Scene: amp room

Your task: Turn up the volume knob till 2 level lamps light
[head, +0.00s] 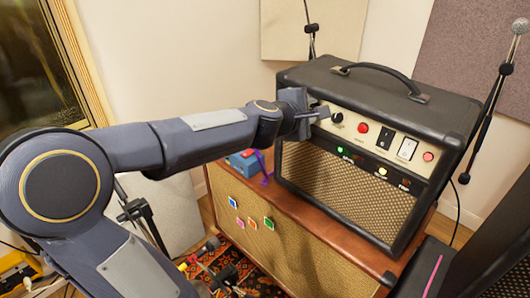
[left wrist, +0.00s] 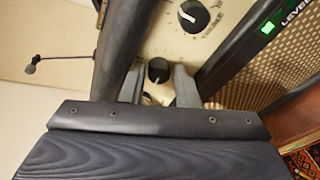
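The black amp (head: 440,106) stands on a wooden cabinet, its cream control panel (head: 372,143) facing me. My left gripper (head: 312,115) is at the panel's left end. In the left wrist view, its fingers (left wrist: 158,88) are open on either side of a black knob (left wrist: 158,70), with narrow gaps showing. This knob is hidden in the head view. Another black knob (head: 337,117) is to its right, labelled treble in the left wrist view (left wrist: 190,12). A green lamp (head: 340,150) by the level label glows; a pale yellow lamp (head: 382,171) farther right looks bright. My right gripper is not in view.
Red buttons (head: 363,127) and two rocker switches (head: 407,148) are farther right on the panel. The amp's handle (head: 380,75) is above. A blue box (head: 245,163) sits on the cabinet (head: 290,240) left of the amp. Microphone stands (head: 490,100) flank the amp.

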